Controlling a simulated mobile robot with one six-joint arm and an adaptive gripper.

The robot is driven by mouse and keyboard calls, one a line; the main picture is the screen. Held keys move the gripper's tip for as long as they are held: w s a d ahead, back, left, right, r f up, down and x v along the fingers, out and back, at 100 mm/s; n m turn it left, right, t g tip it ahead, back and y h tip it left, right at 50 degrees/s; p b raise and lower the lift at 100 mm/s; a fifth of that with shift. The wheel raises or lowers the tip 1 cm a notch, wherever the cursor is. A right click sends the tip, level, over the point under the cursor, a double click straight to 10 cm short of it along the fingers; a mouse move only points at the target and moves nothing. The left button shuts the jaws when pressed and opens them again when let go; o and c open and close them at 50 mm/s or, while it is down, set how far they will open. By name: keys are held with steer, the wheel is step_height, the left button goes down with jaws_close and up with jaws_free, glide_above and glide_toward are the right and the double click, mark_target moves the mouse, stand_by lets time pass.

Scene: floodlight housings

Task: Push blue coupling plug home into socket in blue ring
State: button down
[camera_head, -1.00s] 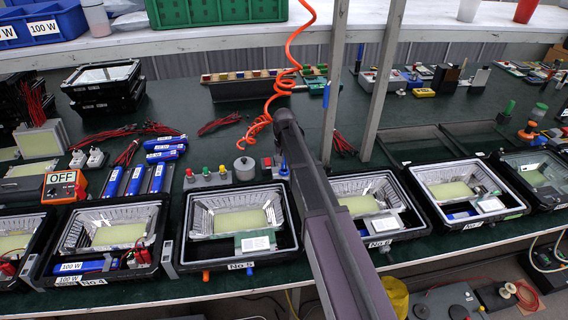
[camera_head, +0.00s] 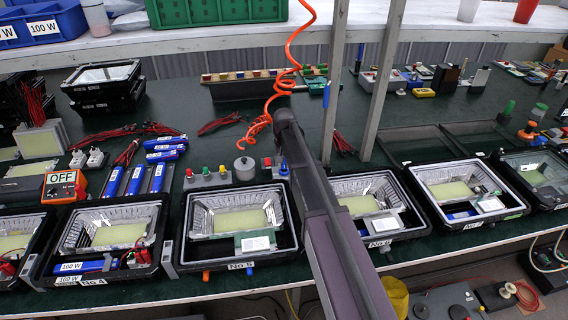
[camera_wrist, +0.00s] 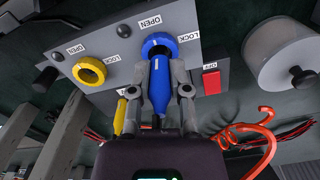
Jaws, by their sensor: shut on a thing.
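In the wrist view my gripper (camera_wrist: 168,92) is shut on the blue coupling plug (camera_wrist: 160,78), with one finger on each side of its body. The plug's far end meets the blue ring (camera_wrist: 148,43) on a grey panel (camera_wrist: 190,20). A dark gap shows inside the ring above the plug. The plug hides the lower part of the socket, and I cannot tell how deep it sits. OPEN and LOCK labels stand around the ring. In the head view my arm crosses the middle, and the gripper cannot be made out.
In the wrist view a yellow ring (camera_wrist: 89,70) sits left on the panel, with a red OFF switch (camera_wrist: 211,82) close right of my gripper. A grey cylinder (camera_wrist: 285,55) and an orange coiled cable (camera_wrist: 255,130) lie further right. Floodlight housings (camera_head: 237,267) line the bench front in the head view.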

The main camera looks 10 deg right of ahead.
steer(key=shift+f+b, duration=0.85)
stand_by(0.6)
steer(key=c, duration=0.5)
jaws_free()
steer(key=shift+r, duration=0.15)
step_height(320, 180, up, 9)
steer(key=p, duration=0.9)
steer(key=shift+r+p, duration=0.15)
steer(key=shift+p, duration=0.15)
steer(key=shift+r+p, duration=0.35)
